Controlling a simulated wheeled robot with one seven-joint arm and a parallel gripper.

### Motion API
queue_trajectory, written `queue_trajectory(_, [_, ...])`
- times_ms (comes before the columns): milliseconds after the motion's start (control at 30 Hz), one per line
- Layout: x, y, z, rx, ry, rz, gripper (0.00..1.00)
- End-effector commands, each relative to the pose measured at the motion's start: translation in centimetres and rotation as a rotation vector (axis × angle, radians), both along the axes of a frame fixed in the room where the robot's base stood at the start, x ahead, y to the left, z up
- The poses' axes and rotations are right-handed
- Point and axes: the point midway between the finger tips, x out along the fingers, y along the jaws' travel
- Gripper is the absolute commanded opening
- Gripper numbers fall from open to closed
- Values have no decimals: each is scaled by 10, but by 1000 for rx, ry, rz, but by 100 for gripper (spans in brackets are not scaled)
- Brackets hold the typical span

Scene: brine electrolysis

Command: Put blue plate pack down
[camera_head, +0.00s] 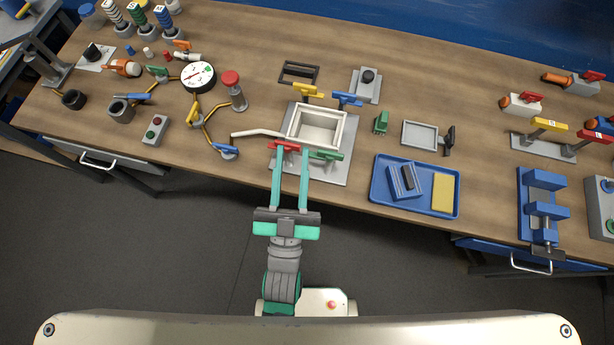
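The blue plate pack (404,181) is a ribbed blue block with a dark slot on its top. It sits in the left part of a shallow blue tray (378,187), turned slightly, beside a yellow block (443,192). My gripper (293,150) is well to the left of the pack, at the front edge of a pale open box (318,129) on a grey base plate. Its two teal fingers are apart, with nothing visible held between them. The fingertips overlap a red lever (285,145) and lie close to a green lever (327,155).
Yellow (309,91) and blue (348,99) levers stand behind the box. A white pipe (257,132) runs to its left side. A grey tray (420,135) stands behind the blue tray. A blue vise (543,206) is at the right. Bare wood lies between the base plate and blue tray.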

Motion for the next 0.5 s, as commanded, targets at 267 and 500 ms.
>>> queue_trajectory(267, [-78, -10, -101, 19, 403, 48, 29])
queue_trajectory(500, [-134, -25, -145, -4, 629, 77, 29])
